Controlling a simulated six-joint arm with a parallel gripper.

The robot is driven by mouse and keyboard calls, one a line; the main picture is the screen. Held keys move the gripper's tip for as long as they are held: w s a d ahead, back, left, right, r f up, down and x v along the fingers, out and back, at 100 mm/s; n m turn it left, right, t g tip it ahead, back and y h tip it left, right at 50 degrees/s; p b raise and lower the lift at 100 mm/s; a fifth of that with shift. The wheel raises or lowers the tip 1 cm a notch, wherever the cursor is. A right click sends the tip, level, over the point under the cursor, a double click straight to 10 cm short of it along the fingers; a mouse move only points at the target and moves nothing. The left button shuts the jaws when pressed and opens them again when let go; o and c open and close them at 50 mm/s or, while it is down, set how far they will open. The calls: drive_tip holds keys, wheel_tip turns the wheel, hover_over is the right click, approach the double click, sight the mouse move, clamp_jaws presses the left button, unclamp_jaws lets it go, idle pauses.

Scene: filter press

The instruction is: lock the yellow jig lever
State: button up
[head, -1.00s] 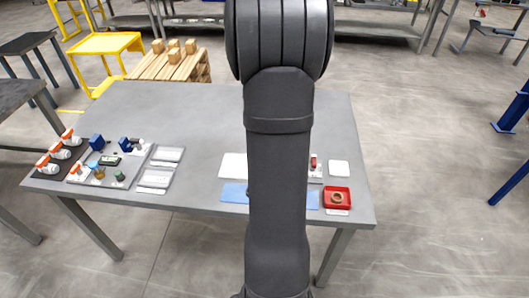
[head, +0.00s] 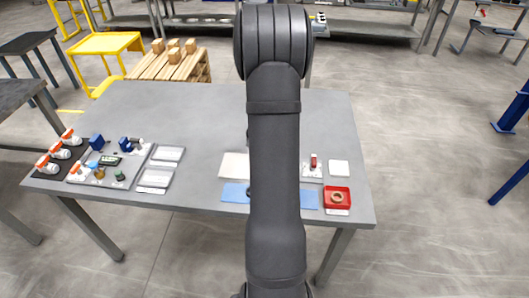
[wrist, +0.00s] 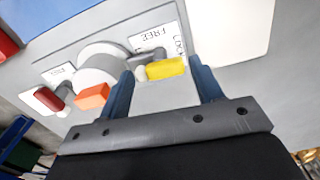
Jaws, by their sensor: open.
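In the wrist view the yellow jig lever (wrist: 166,69) sits between the tips of my gripper (wrist: 161,74), which is open with a finger on either side. I cannot tell whether either finger touches it. The lever lies beside a white label (wrist: 152,38) with the printed words FREE and LOCK, its yellow end near LOCK. It is on a grey jig plate (wrist: 78,40) with a round light-grey part (wrist: 100,58) and an orange block (wrist: 91,96). In the head view my arm hides the gripper and yellow lever.
A dark-red lever (wrist: 47,99) stands left of the orange block. In the head view a red tray (head: 337,209) holds a ring, near a white square pad (head: 338,168) and blue mats (head: 235,192). Bottles and small parts stand at the left; the table's back (head: 190,105) is clear.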

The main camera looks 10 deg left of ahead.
drive_tip(key=shift+c, duration=0.2)
drive_tip(key=c, duration=0.7)
drive_tip(key=shift+o, duration=0.2)
drive_tip(key=shift+n, duration=0.5)
drive_tip(key=o, duration=0.7)
wheel_tip(320, 180, up, 17)
drive_tip(key=shift+r, duration=0.2)
